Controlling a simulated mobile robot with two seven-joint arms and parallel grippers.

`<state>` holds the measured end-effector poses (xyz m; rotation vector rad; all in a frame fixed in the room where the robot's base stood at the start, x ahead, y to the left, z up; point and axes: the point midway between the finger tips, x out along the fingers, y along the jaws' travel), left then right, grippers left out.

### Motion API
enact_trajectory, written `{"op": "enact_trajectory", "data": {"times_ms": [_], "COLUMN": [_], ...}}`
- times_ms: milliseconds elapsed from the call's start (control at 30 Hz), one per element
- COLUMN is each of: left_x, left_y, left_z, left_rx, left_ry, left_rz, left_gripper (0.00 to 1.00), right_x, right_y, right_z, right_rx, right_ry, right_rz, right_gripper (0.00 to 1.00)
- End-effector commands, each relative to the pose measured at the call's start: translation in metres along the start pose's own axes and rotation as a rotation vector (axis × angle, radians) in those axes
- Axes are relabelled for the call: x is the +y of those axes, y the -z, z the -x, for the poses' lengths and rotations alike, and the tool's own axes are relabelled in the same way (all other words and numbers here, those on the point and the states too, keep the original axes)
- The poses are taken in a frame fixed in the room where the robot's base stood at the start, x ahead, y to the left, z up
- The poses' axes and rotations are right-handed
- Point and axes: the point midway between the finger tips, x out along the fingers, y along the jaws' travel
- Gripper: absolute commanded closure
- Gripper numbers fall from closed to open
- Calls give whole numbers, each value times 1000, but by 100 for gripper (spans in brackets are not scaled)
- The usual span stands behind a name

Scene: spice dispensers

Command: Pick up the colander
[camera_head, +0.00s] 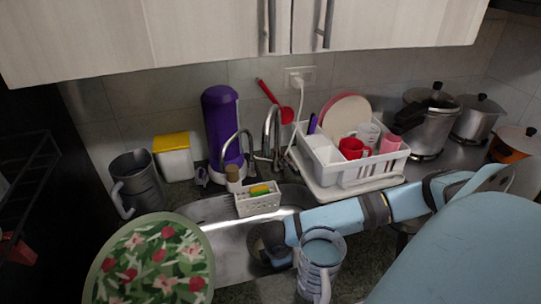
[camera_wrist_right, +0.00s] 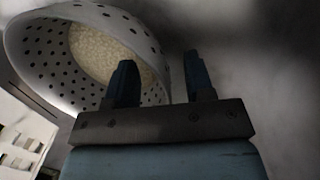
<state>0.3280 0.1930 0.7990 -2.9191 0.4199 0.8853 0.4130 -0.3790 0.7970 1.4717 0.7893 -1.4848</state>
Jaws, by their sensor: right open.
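The white colander (camera_wrist_right: 50,62) with dark round holes fills the upper left of the right wrist view. A pale, grainy round area shows inside it. My right gripper (camera_wrist_right: 158,74) is open. Its left finger overlaps the colander in the picture, and its right finger is past the colander's edge, against grey metal. I cannot tell whether either finger touches it. In the head view my right arm reaches down into the metal sink (camera_head: 225,255); its fingers are hidden there, and I cannot make out the colander. My left gripper is not in view.
A white sponge caddy (camera_head: 258,207) stands at the sink's back edge by the taps (camera_head: 270,135). A dish rack (camera_head: 370,172) is behind my right arm. A blue-grey mug (camera_head: 322,250) stands in front of it. A floral plate (camera_head: 150,265) is left of the sink.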

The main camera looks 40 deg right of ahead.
Motion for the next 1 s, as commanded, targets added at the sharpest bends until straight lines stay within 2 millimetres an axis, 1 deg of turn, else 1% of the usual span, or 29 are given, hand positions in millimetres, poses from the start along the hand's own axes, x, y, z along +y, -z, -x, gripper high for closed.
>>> {"op": "enact_trajectory", "data": {"times_ms": [167, 200, 267, 300, 400, 833, 1000], "left_x": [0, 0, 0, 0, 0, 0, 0], "left_y": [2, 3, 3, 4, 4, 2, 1], "left_z": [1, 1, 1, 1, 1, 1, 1], "left_rx": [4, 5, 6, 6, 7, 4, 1], "left_ry": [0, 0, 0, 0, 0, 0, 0], "left_rz": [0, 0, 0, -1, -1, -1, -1], "left_gripper": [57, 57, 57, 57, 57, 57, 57], "right_x": [0, 0, 0, 0, 0, 0, 1], "right_y": [0, 0, 0, 0, 0, 0, -1], "right_z": [0, 0, 0, 0, 0, 1, 11], "right_rx": [0, 0, 0, 0, 0, 0, 1], "right_ry": [0, 0, 0, 0, 0, 1, 0], "right_rz": [0, 0, 0, 0, 0, 1, 1], "right_gripper": [51, 56, 70, 79, 100, 100, 100]}}
